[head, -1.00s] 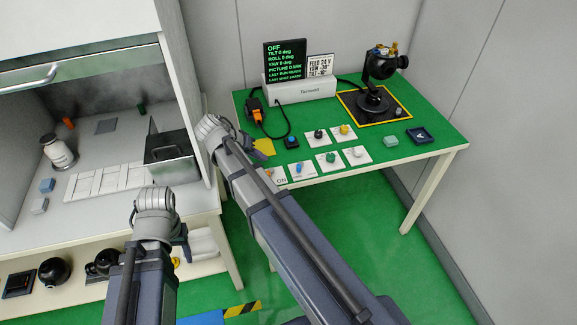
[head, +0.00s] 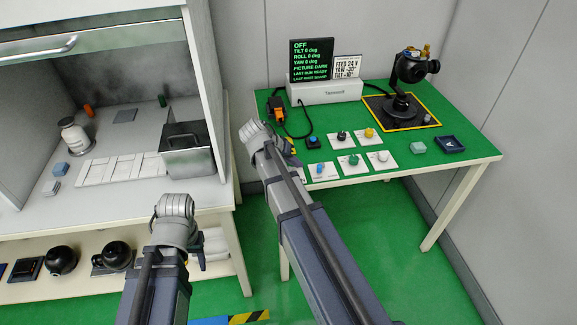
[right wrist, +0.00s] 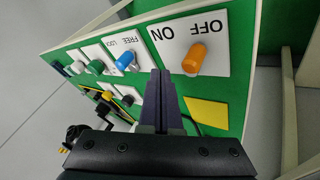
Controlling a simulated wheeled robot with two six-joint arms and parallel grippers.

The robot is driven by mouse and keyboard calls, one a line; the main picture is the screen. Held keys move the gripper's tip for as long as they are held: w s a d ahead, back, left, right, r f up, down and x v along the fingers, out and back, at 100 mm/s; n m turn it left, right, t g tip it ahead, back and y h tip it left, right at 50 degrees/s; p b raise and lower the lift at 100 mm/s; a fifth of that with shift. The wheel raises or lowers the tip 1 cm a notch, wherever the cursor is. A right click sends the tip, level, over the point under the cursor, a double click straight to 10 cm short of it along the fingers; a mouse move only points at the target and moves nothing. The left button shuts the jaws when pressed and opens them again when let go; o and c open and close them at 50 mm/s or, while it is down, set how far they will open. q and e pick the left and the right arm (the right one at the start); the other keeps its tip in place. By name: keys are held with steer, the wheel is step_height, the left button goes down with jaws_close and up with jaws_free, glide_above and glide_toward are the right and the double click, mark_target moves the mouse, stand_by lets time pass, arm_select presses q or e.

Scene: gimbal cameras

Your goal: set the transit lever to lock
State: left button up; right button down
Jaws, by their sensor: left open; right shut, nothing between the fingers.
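The transit lever is a blue handle (right wrist: 126,60) on a white plate marked FREE and LOCK, left of the fingertips in the right wrist view. It also shows small on the front row of the green table in the head view, as a blue lever (head: 319,169). I cannot tell which mark it points to. My right gripper (right wrist: 160,75) is shut and empty, over the table's front edge between the lever plate and the orange knob. My left gripper (head: 190,245) is open, low in front of the white bench; its fingers are mostly hidden by the wrist.
An orange knob (right wrist: 196,58) on an ON/OFF plate sits right of my right fingertips. A console screen (head: 312,61) and a black gimbal camera (head: 408,72) stand at the back.

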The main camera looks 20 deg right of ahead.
mark_target(321, 165)
steer(key=s+d, duration=0.1)
steer(key=d, duration=0.2)
steer(key=shift+s+f+p, duration=0.15)
steer(key=shift+s+p, duration=0.15)
steer(key=shift+s, duration=0.1)
arm_select(q)
steer(key=shift+f, duration=0.2)
arm_select(e)
steer(key=shift+s+d, duration=0.15)
steer(key=shift+d, duration=0.2)
steer(key=shift+s, duration=0.1)
steer(key=shift+s+n, duration=0.15)
steer(key=shift+n, duration=0.25)
